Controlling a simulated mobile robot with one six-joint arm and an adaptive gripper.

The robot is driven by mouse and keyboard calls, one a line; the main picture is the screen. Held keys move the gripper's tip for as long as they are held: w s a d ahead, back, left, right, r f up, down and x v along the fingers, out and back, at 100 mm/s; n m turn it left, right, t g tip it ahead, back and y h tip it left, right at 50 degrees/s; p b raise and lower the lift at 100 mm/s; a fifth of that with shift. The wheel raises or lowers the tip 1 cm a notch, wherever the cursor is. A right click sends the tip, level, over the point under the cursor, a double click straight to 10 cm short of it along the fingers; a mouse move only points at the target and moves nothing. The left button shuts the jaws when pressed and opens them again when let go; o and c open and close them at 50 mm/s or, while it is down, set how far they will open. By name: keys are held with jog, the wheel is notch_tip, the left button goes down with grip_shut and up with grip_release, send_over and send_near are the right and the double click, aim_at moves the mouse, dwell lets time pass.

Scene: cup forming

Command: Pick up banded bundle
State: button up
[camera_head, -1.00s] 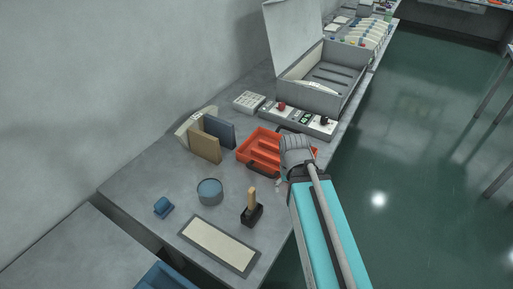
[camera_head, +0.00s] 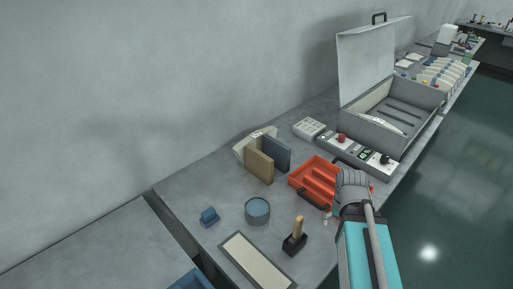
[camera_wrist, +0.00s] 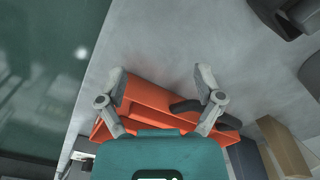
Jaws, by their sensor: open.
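My gripper (camera_wrist: 160,85) is open and empty in the wrist view, its two fingers spread above the orange tray (camera_wrist: 152,92) and the bare tabletop. In the head view my gripper (camera_head: 329,213) is at the right side of the orange tray (camera_head: 299,184), near the table's front edge. I cannot clearly pick out a banded bundle. A pale, flat, fan-shaped item (camera_head: 243,146) stands behind a tan board and a blue-grey board. Another pale curved piece (camera_head: 391,119) lies in the open grey case (camera_head: 381,137). No band can be made out on either.
A tan board (camera_head: 260,166), a blue-grey board (camera_head: 277,151), a round blue-topped tin (camera_head: 257,210), a wooden-handled tool in a black block (camera_head: 294,243), a blue item (camera_head: 209,216) and a pale mat (camera_head: 257,264) stand around. A control panel (camera_head: 362,154) sits behind the tray.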

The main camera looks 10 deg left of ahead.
jog(key=shift+r, duration=0.1)
notch_tip(320, 180, up, 4)
jog(key=p, duration=0.4)
